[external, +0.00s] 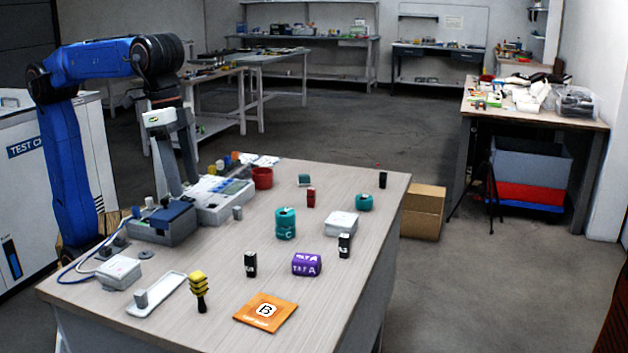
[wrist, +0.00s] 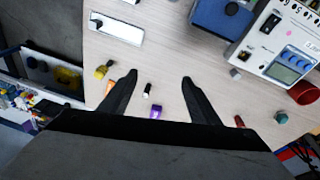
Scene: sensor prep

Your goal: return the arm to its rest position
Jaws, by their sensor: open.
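My blue arm (external: 70,150) is raised at the left of the table, bent at the elbow, with its forearm reaching right. My gripper (external: 182,188) hangs from it pointing down, over the back left of the table near the grey instruments. In the wrist view my gripper (wrist: 159,80) shows two dark fingers spread wide apart with nothing held between them. Below them lie the tabletop, a small black-and-white block (wrist: 147,90) and a purple block (wrist: 156,111). The height of the fingertips above the instruments is hard to tell.
A grey box with a blue top (external: 165,222) and a meter (external: 222,203) stand near my gripper.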

